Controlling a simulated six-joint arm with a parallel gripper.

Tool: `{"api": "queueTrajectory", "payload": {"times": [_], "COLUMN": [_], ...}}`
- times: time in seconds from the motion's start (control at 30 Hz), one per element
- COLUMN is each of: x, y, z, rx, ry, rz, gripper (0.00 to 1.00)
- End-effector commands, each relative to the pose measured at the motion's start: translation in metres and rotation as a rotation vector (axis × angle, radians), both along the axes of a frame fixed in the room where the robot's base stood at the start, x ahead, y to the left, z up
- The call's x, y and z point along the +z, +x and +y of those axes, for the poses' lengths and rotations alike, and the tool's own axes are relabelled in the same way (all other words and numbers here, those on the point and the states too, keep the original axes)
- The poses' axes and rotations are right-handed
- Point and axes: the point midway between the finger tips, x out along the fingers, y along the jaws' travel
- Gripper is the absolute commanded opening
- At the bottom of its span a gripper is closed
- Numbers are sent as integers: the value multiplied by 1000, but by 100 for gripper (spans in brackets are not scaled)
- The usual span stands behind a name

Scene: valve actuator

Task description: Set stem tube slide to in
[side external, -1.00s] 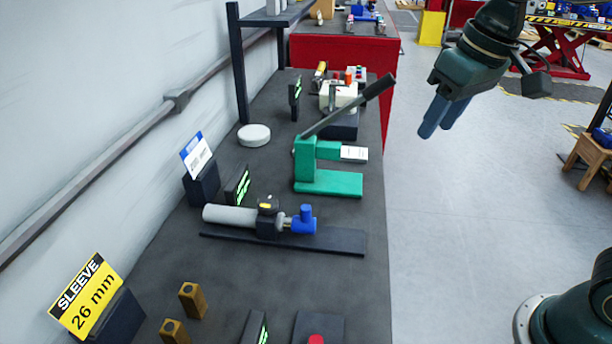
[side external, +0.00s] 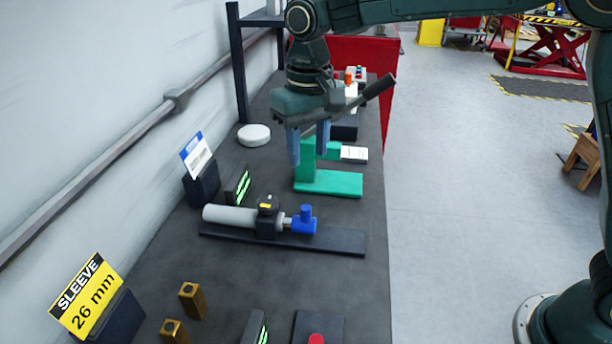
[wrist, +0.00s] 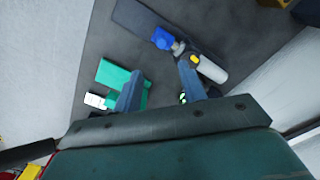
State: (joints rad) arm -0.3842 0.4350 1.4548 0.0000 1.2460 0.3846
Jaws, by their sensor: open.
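The valve actuator (side external: 231,216) lies on a dark base plate (side external: 340,241) on the bench. It has a grey cylinder, a black block with a yellow mark, a short bare rod and a blue end piece (side external: 306,220). The actuator also shows in the wrist view, with its grey cylinder (wrist: 211,70) and blue end piece (wrist: 161,38). I cannot tell which part is the stem tube slide. My gripper (side external: 309,150) is open and empty, pointing down above and behind the actuator, by the green press. In the wrist view its blue fingers (wrist: 160,92) are apart, with bench between them.
A green lever press (side external: 330,184) stands behind the actuator, its dark handle (side external: 375,88) close to my gripper. A small display (side external: 237,187) and a sign stand at the left. Brass blocks (side external: 192,299) stand in front. Bench right of the actuator plate is narrow.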

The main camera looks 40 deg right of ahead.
Motion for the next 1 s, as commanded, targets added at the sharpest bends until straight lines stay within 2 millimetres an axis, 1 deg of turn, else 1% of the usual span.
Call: {"api": "queueTrajectory", "payload": {"times": [0.1,0.37,0.53,0.77,1.0], "x": [-3,-6,-16,-43,-80], "y": [2,2,2,2,2], "z": [4,4,3,3,3], "rx": [1,0,0,0,0], "ry": [-2,-3,-3,-4,-4], "rz": [5,6,7,9,9], "gripper": [41,41,41,41,41]}}
